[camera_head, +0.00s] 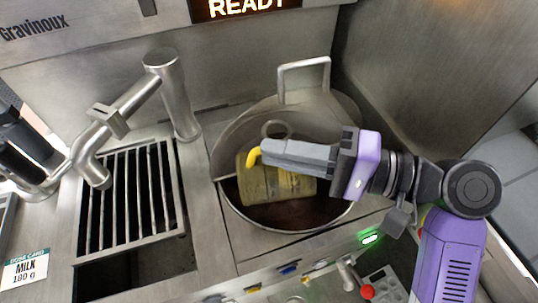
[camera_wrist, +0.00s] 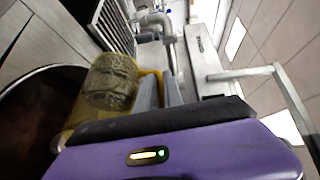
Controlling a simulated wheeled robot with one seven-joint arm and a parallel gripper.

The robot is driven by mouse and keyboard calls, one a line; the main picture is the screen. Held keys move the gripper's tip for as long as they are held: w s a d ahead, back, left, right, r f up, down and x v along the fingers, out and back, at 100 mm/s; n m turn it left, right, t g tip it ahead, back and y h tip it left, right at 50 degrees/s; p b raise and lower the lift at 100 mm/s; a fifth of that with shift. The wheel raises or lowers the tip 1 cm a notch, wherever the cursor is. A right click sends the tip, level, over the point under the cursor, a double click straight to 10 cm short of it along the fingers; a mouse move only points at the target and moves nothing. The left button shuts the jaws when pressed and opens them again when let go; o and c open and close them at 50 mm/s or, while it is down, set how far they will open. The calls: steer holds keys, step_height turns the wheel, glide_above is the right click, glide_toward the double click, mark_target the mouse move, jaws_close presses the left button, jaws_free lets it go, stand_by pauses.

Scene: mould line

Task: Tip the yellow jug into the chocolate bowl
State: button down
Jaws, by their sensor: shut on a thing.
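The yellow see-through jug (camera_head: 277,187) is tilted onto its side over the chocolate bowl (camera_head: 228,155). The round metal bowl has a dark brown inside, and its hinged-looking lid stands raised behind. My gripper (camera_head: 268,151) is shut on the jug's yellow handle, above the bowl. In the wrist view the jug (camera_wrist: 108,88) is beside the grey fingers (camera_wrist: 160,92), and the dark bowl (camera_wrist: 32,120) is at the left. The jug's mouth is hard to make out, and I cannot tell whether anything is in it or flowing from it.
A metal tap (camera_head: 172,95) and a barred grate (camera_head: 130,195) are left of the bowl. A lit READY display (camera_head: 245,8) is above. A red-knobbed lever (camera_head: 367,291) is in front.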

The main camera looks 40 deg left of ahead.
steer(key=shift+w+d+f+m+g+y+b, duration=0.2)
steer(key=shift+w+d+m+g+y+b, duration=0.35)
steer(key=shift+w+d+y+b, duration=0.45)
steer(key=shift+w+d+r+m+g+y+b, duration=0.2)
steer(key=shift+w+d+m+y+b, duration=0.35)
steer(key=shift+w+d+y, duration=0.35)
steer(key=shift+w+d+r+m+g+y+b, duration=0.15)
steer(key=shift+w+d+m+y+b, duration=0.15)
steer(key=shift+w+d+m+y, duration=0.45)
steer(key=shift+w+f+y, duration=0.1)
steer(key=shift+w+y, duration=0.1)
steer(key=shift+y, duration=0.05)
steer(key=shift+n, duration=0.25)
stand_by(1.4)
